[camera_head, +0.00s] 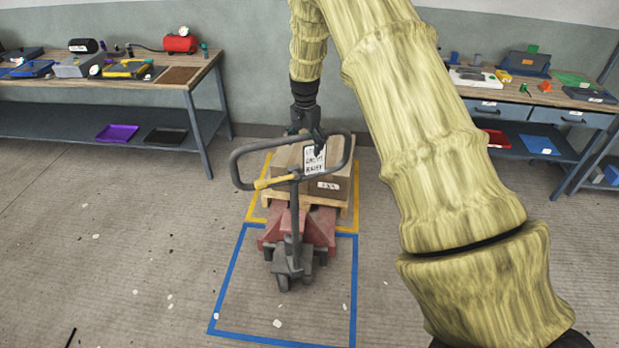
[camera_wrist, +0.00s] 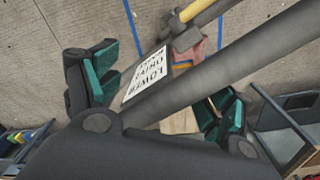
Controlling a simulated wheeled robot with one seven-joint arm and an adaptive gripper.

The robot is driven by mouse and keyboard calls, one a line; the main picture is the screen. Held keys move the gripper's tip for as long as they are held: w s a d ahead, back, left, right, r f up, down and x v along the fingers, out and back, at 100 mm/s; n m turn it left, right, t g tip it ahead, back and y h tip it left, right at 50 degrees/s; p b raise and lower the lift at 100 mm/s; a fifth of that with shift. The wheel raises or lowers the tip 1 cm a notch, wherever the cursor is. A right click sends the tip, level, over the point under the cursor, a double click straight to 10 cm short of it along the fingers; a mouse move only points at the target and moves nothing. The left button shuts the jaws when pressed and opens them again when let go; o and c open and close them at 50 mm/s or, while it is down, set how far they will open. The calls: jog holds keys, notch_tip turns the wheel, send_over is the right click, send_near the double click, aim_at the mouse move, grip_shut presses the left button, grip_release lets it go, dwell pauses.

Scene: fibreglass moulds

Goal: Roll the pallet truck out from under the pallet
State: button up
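The pallet truck (camera_head: 295,235) has red forks, dark wheels and an upright dark handle with a looped grip (camera_head: 238,165). Its forks run under a wooden pallet (camera_head: 338,207) that carries cardboard boxes (camera_head: 335,187). My gripper (camera_head: 307,140) is at the top of the handle loop. In the wrist view its green-padded fingers (camera_wrist: 165,95) are spread apart, with the dark handle bar (camera_wrist: 255,50) crossing between them. Whether they touch the bar is unclear. A LOWER/DRIVE/RAISE label (camera_wrist: 148,75) and the yellow lever (camera_head: 274,182) are on the handle.
The pallet stands in a yellow floor outline (camera_head: 347,227). A blue outline (camera_head: 230,275) lies in front, around the truck's wheels, with clear floor inside. Workbenches stand at left (camera_head: 200,80) and right (camera_head: 540,97). Small pale scraps dot the floor.

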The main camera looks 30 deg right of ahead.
jog(key=shift+d+r, duration=1.15)
jog(key=shift+r, duration=0.1)
jog(key=a+r, duration=0.1)
jog(key=r, duration=0.2)
jog(key=a+r, duration=0.1)
jog(key=r, duration=0.1)
jog(key=a+r, duration=0.1)
jog(key=r, duration=0.2)
jog(key=shift+s+a+r, duration=0.1)
jog(key=shift+a+r, duration=0.05)
jog(key=shift+r, duration=0.45)
jog(key=shift+s+d+r, duration=0.1)
jog(key=shift+d+r, duration=0.1)
jog(key=shift+d, duration=0.6)
notch_tip(320, 180, up, 9)
jog(key=s+a, duration=0.2)
jog(key=shift+f, duration=0.15)
jog(key=shift+s+a, duration=0.15)
jog(key=shift+a, duration=0.05)
